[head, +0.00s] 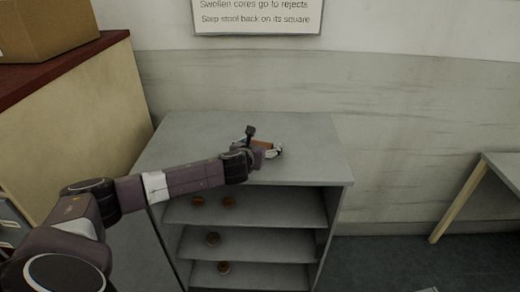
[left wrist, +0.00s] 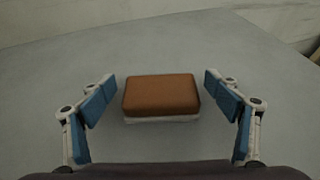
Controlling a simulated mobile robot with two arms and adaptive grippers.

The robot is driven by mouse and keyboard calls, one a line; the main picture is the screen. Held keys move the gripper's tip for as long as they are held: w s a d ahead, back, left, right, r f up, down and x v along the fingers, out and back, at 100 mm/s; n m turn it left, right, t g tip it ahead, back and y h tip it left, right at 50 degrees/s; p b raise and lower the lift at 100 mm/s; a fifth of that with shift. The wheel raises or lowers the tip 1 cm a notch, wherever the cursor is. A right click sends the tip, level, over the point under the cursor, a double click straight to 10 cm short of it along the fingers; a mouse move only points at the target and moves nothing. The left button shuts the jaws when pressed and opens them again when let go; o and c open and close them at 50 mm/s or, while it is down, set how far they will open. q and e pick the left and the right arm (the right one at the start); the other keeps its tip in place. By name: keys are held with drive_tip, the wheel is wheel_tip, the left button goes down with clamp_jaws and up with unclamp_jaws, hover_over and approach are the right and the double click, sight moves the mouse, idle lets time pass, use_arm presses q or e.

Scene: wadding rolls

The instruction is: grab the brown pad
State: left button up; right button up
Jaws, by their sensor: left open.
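The brown pad (left wrist: 160,94) lies on the grey top of the shelf unit, with a pale layer showing under its near edge. In the left wrist view it sits between the two blue-padded fingers of my left gripper (left wrist: 160,100), with a gap on each side. The left gripper is open and holds nothing. In the head view my left gripper (head: 266,147) is low over the unit's top and hides most of the pad; a bit of brown (head: 262,143) shows beside it. My right gripper is not in view.
The grey shelf unit (head: 180,135) has several small brown rolls (head: 228,202) on its lower shelves. A cardboard box (head: 45,25) stands on a red-topped cabinet (head: 85,55) at left. A table (head: 505,168) stands at right. The unit's top is otherwise clear.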

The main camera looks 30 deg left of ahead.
use_arm(q)
drive_tip(key=c, duration=1.3)
